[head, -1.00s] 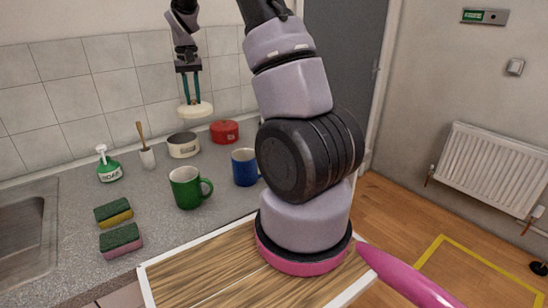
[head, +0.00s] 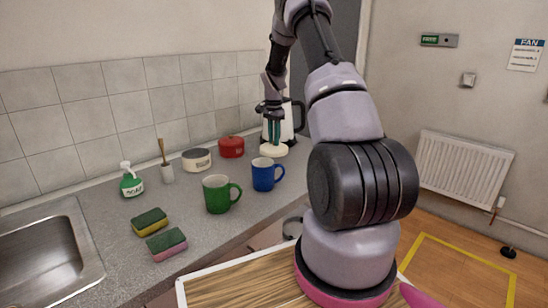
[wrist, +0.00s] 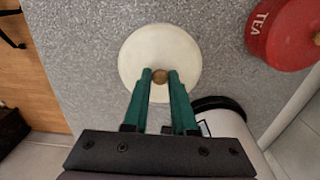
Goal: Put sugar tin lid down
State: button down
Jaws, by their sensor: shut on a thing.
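The sugar tin lid is a cream round disc (head: 273,150) with a small brown knob, also seen from above in the wrist view (wrist: 135,55). My gripper (head: 273,138) is shut on the knob, its two green fingers (wrist: 160,76) on either side of it. The lid is level, at or just above the counter, right of the red tin; I cannot tell whether it touches. The cream tin (head: 196,162), with no lid on it, stands by the wall left of the red tin.
The red TEA tin (head: 231,148) is beside the lid and shows in the wrist view (wrist: 285,35). A kettle (head: 298,120) stands behind the gripper. A blue mug (head: 264,176) and green mug (head: 217,195) stand in front. Soap, brush holder and two sponges are further left.

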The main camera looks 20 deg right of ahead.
aim_at(273, 146)
jog(key=shift+a+f, duration=0.1)
jog(key=shift+f, duration=3.05)
jog(key=shift+f, duration=0.1)
jog(key=c, duration=0.7)
grip_release()
